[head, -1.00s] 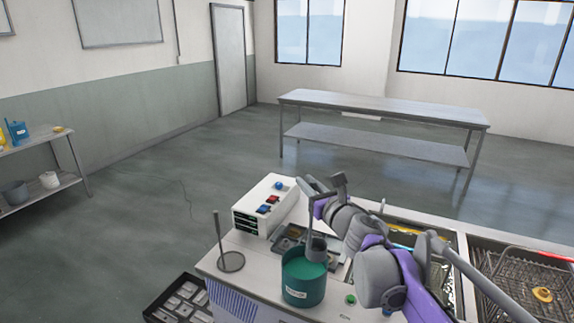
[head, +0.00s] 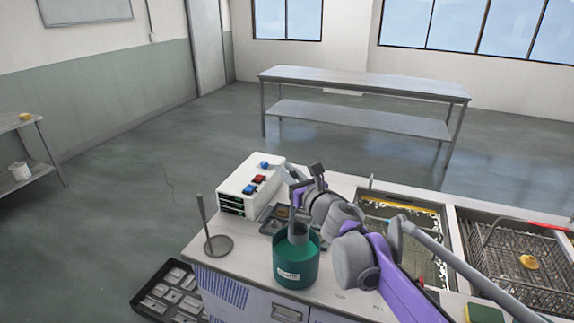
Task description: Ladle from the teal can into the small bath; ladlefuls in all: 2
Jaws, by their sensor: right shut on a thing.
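The teal can (head: 296,268) stands on the pale worktop and has a white label on its front. My right gripper (head: 303,186) is above and behind the can, shut on the ladle. The ladle's grey cup (head: 298,232) is at the can's mouth. Its lower part is behind the near rim, so how deep it sits and what it holds cannot be told. The narrower sunken bath (head: 441,273), with a yellow strip at its back, appears to be the small bath. It lies right of the can, partly hidden by my right arm. My left gripper is out of view.
A white control box (head: 249,185) stands behind the can. A grey stand with an upright rod (head: 218,246) is at its left. A wire basket (head: 512,262) fills the wider tank at right. A black tray of parts (head: 170,292) lies lower left.

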